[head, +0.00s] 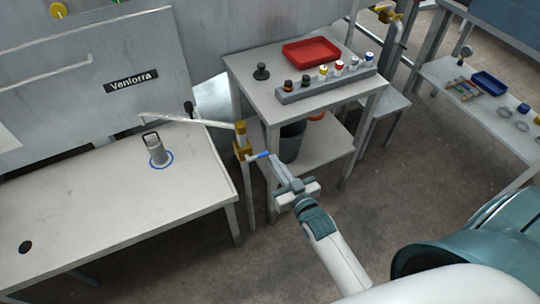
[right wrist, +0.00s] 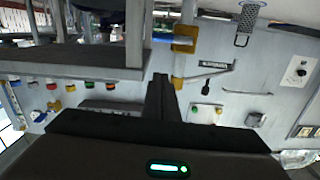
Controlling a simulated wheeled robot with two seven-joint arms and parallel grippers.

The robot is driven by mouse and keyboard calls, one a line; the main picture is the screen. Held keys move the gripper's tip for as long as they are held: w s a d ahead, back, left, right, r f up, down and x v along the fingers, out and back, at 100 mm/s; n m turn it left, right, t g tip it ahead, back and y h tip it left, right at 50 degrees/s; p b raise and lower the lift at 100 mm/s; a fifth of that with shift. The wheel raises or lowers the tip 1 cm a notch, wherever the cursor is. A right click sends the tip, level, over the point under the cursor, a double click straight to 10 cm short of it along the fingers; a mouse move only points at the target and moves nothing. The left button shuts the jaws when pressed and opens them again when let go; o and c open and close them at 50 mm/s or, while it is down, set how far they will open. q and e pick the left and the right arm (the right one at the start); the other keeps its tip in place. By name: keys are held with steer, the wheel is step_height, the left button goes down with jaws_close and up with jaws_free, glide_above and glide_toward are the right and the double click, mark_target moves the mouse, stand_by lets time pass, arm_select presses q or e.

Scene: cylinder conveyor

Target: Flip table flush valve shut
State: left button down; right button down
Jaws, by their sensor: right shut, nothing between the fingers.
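The table flush valve (head: 241,145) is a yellow fitting on an upright post at the right end of the left table, with a thin pipe running left from its top. Its blue lever (head: 258,155) sticks out to the right, nearly level. My right gripper (head: 273,158) is shut and empty, its fingertips at or close by the lever's free end. I cannot tell whether they touch. In the right wrist view the shut fingers (right wrist: 160,82) point towards the yellow valve parts (right wrist: 185,40), and the picture is upside down. My left gripper is not in view.
A metal cylinder with a handle (head: 157,150) stands in a blue ring on the left table (head: 100,215). A stand (head: 262,95) to the right holds a red tray (head: 311,50) and a rack of small capped containers (head: 325,84). A dark bucket (head: 291,142) sits on its lower shelf.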

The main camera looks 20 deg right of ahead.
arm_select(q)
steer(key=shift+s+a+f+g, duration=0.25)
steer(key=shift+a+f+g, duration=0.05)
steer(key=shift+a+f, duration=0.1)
arm_select(e)
steer(key=s, duration=0.4)
steer(key=shift+s+d+r, duration=0.1)
steer(key=shift+s+r, duration=0.05)
steer(key=shift+s, duration=0.15)
steer(key=s+a+f+g, duration=0.2)
steer(key=f, duration=0.6)
steer(key=s+a+f+n+g, duration=0.1)
steer(key=s+f+g, duration=0.15)
steer(key=f, duration=0.55)
steer(key=s+a+f+g, duration=0.1)
steer(key=s+a+f, duration=0.15)
steer(key=f, duration=0.55)
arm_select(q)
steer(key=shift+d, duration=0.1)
arm_select(e)
steer(key=s+a+f+n+g+y, duration=0.1)
steer(key=s+f+g, duration=0.4)
steer(key=s+f, duration=1)
steer(key=shift+a+f+n, duration=0.3)
steer(key=shift+a+f, duration=0.15)
steer(key=shift+f, duration=0.5)
